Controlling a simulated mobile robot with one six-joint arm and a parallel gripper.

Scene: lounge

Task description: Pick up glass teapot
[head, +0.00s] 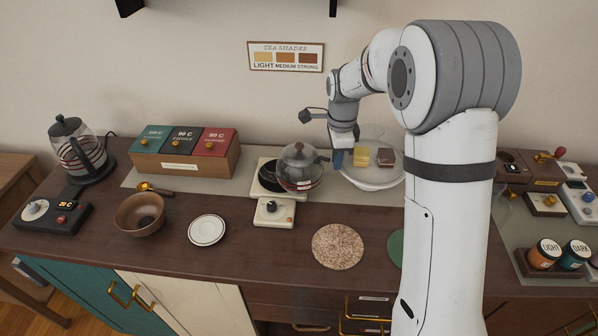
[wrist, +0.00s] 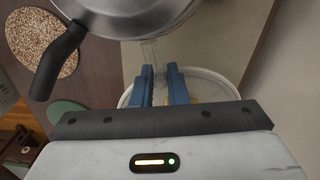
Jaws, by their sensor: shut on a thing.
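The glass teapot (head: 302,178) has a clear round body and a grey lid with a knob. In the head view it overlaps the right side of a cream device with a dark round top (head: 268,180); I cannot tell whether it touches it. In the wrist view the teapot's grey lid (wrist: 135,12) fills the top, with a dark curved arm at its left. My gripper (head: 340,158) is at the teapot's right side. Its blue fingers (wrist: 165,72) are shut on a clear part of the teapot, which is hard to see between them.
A clear round tray (head: 372,182) with yellow and brown blocks lies just right of and below my gripper. A tea box (head: 186,152), a brown bowl (head: 140,222), a saucer (head: 207,230) and a glass kettle (head: 80,154) stand left. A speckled round mat (head: 338,247) lies bare in front.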

